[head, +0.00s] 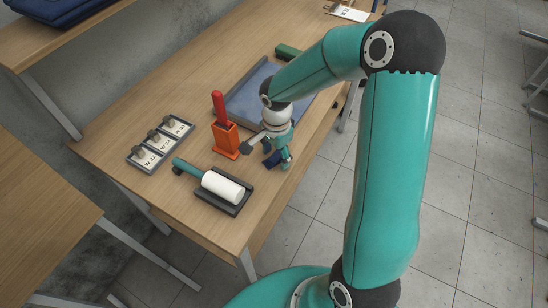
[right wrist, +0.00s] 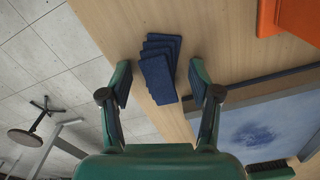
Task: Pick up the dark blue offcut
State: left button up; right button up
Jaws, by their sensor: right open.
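The dark blue offcuts (right wrist: 158,78) lie as a small fanned stack of several flat pieces on the wooden table in the right wrist view. They sit between the two fingers of my right gripper, with a gap on each side. My right gripper (head: 278,160) is open and empty, pointing down over the table near its right edge. In the head view a dark blue patch shows at the gripper, and I cannot tell offcut from finger pad there. My left gripper is not in view.
An orange holder (head: 226,141) with a red handle stands just left of my right gripper. A blue-grey mat in a tray (head: 243,107) lies behind it. A white roller (head: 222,186) on a dark tray lies in front. A labelled three-part rack (head: 160,144) is further left.

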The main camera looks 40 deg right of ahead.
jog(key=c, duration=0.9)
jog(key=shift+r, duration=0.1)
jog(key=shift+c, duration=0.2)
